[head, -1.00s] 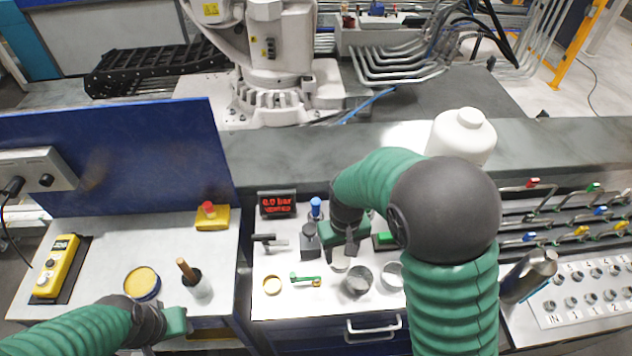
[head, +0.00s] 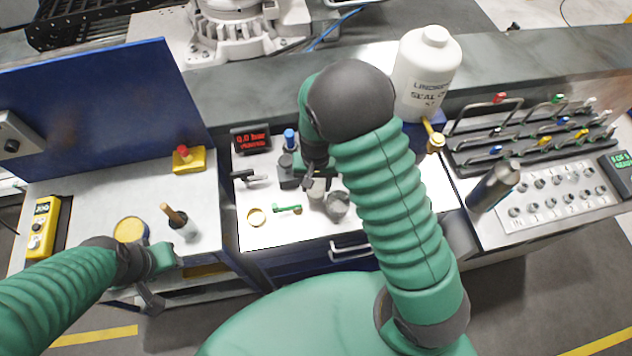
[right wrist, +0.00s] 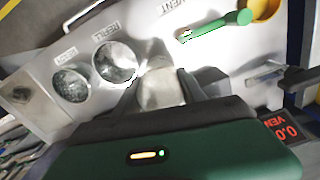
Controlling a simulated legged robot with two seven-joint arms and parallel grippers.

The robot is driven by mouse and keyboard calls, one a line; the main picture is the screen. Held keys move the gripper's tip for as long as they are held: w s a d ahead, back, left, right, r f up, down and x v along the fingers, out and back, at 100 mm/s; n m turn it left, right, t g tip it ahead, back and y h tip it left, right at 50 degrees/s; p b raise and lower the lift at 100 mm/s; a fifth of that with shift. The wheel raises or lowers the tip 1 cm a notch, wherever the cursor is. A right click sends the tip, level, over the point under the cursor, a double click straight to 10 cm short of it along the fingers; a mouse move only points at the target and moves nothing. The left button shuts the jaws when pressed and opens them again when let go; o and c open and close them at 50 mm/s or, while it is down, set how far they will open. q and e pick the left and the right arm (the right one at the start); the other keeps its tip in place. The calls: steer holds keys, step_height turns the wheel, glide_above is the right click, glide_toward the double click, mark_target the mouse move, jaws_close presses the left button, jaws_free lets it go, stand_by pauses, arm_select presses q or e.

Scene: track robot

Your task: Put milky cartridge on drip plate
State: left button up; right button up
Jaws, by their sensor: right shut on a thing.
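My right gripper (head: 316,176) points down over the white worktop and is shut on a pale, milky cylinder, the milky cartridge (head: 317,188). In the right wrist view the cartridge (right wrist: 160,88) stands between the dark fingers, looking cloudy and washed out by glare. I cannot tell whether its base touches the worktop. A metal cup (head: 337,205) is just right of it. I cannot tell for sure which part is the drip plate. My left gripper (head: 168,258) is low at the left, away from the cartridge; its jaws do not show clearly.
A green lever (head: 287,209) and a brass ring (head: 256,217) lie left of the cartridge. A blue-topped fitting (head: 290,140) and red display (head: 252,139) stand behind. A brush pot (head: 184,226) is on the left table. A white bottle (head: 425,75) stands at the back.

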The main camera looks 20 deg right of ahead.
steer(key=shift+f, duration=0.15)
steer(key=o, duration=1.5)
